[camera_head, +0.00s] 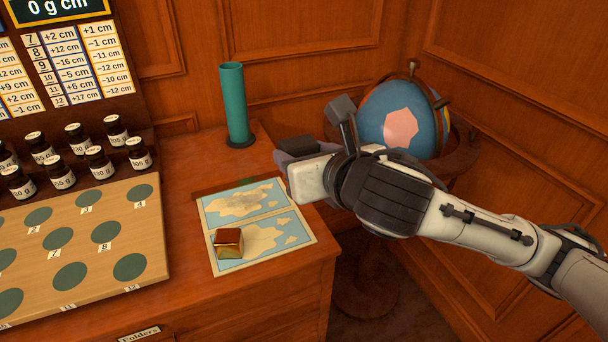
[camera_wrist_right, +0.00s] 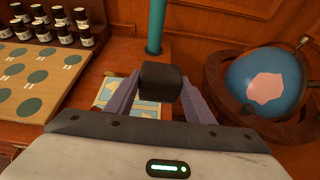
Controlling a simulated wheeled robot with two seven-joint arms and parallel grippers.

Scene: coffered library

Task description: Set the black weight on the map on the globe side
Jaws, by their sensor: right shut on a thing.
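The black weight (camera_head: 296,143) is a dark block held between the fingers of my right gripper (camera_head: 294,153). The right wrist view shows the weight (camera_wrist_right: 160,80) clamped between two purple fingers. In the head view they appear just beyond the map's far right corner, above the surface; the height is hard to tell. The map (camera_head: 262,209) lies flat on the desk, pale blue with tan land, in two halves. The weight and fingers partly cover it (camera_wrist_right: 108,97) in the right wrist view. The globe (camera_head: 376,103) stands right of the desk. My left gripper is not in view.
A small box with a reddish-brown top and brass-coloured side (camera_head: 229,252) sits on the map's near left part. A teal cylinder (camera_head: 234,100) stands behind the map. Left are a board with green discs (camera_head: 98,203) and several dark bottles (camera_head: 100,162). The desk's right edge is close.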

